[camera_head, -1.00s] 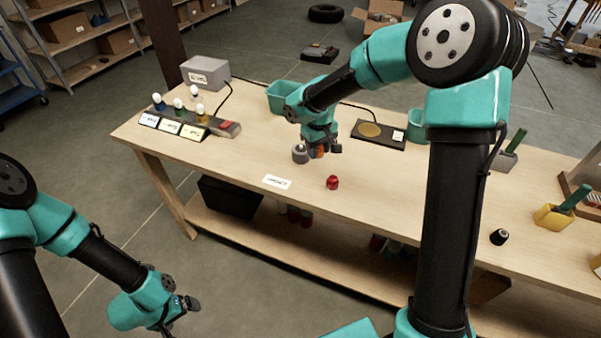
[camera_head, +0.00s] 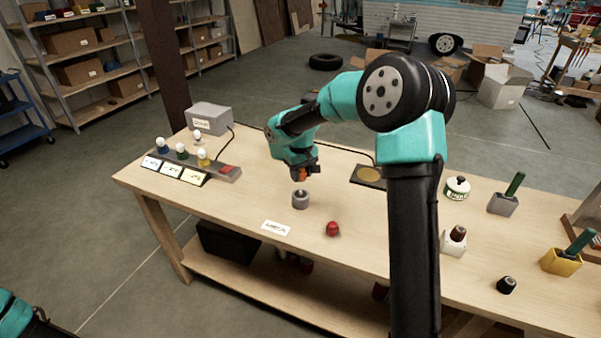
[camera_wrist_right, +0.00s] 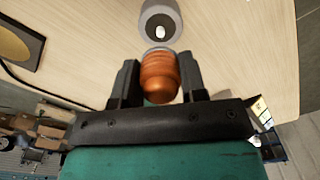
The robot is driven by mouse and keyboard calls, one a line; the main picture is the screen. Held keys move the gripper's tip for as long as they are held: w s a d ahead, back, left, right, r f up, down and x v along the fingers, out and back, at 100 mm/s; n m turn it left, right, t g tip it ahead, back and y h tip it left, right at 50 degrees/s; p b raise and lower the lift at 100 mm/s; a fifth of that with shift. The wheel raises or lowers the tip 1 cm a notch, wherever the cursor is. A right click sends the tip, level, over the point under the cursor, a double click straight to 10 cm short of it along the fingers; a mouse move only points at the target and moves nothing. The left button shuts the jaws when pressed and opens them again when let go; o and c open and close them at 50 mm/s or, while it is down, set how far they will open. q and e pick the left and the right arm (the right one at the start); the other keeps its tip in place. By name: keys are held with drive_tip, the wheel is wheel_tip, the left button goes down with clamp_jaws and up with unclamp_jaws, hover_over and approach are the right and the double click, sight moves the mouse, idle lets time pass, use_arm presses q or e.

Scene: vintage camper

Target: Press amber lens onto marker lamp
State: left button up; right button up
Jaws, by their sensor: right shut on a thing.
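The marker lamp (camera_head: 300,200) is a grey round base standing on the wooden table. In the right wrist view the marker lamp (camera_wrist_right: 160,20) shows a small pale bulb at its centre. My right gripper (camera_head: 303,176) is shut on the amber lens (camera_head: 301,173), just above and behind the lamp in the head view. In the right wrist view the amber lens (camera_wrist_right: 159,76) sits between the two dark fingers, its far end close to the lamp's edge. I cannot tell whether they touch. Of my left arm only a teal part shows at the lower left; its gripper is out of view.
A red lens-like piece (camera_head: 333,229) and a white label (camera_head: 276,228) lie near the front edge. A bulb panel (camera_head: 190,163) and grey box (camera_head: 209,117) stand at the left. A black pad (camera_head: 369,176) with a gold disc is at the back. A black cap (camera_head: 507,285) sits right.

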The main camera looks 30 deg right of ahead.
drive_tip(key=shift+f, duration=2.75)
drive_tip(key=shift+f, duration=0.6)
drive_tip(key=o, duration=1)
drive_tip(key=shift+c, duration=0.2)
drive_tip(key=shift+r, duration=0.1)
wheel_tip(320, 180, up, 17)
drive_tip(key=shift+r, duration=0.15)
approach(301, 194)
wheel_tip(301, 194, down, 5)
drive_tip(key=shift+f, duration=0.15)
idle(0.8)
